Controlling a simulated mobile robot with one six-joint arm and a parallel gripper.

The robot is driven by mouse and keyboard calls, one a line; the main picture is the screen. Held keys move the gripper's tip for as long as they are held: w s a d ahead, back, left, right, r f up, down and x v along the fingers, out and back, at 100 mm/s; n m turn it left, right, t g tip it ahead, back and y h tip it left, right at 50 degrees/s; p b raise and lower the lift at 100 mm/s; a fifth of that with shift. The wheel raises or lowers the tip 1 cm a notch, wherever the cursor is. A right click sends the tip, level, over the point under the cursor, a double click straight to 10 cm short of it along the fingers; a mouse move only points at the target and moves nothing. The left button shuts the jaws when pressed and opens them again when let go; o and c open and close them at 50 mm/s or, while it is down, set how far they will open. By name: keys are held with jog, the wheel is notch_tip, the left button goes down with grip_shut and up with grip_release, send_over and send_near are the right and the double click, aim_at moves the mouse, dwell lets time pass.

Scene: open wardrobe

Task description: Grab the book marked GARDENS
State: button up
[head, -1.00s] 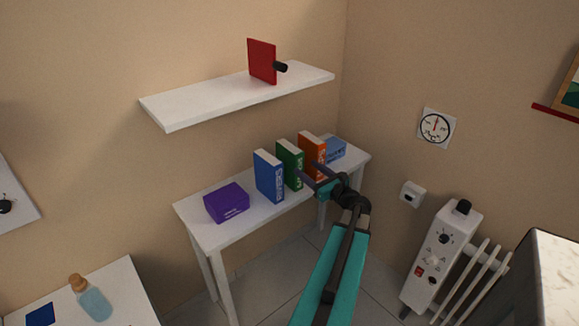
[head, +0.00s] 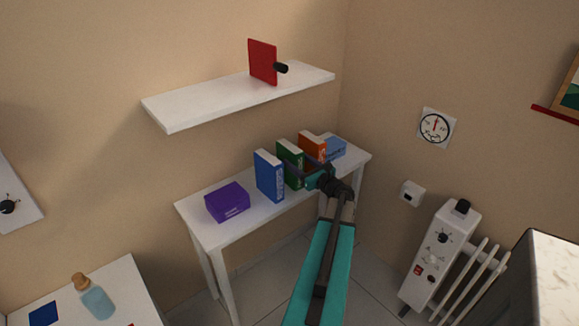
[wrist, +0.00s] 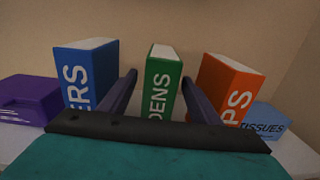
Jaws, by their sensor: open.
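The green book (head: 290,158) stands upright on the white table between a blue book and an orange book. In the wrist view the green book (wrist: 161,84) shows the white letters "DENS" on its spine; the rest of the word is hidden by my gripper. My gripper (head: 306,167) is at the front of the green book in the head view. In the wrist view its two dark fingers (wrist: 158,88) are open, one on each side of the green book, with gaps visible. Whether the fingers touch it cannot be told.
The blue book (head: 268,176) stands close on the left and the orange book (head: 312,145) close on the right. A purple box (head: 227,203) and a blue tissue box (head: 336,150) sit at the ends of the white table (head: 208,232). A white shelf (head: 200,103) hangs above.

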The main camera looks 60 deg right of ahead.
jog(key=shift+p+x, duration=0.9)
jog(key=shift+x, duration=1.65)
jog(key=shift+f, duration=0.15)
grip_shut()
jog(key=shift+r+b, duration=0.7)
jog(key=shift+r, duration=4.35)
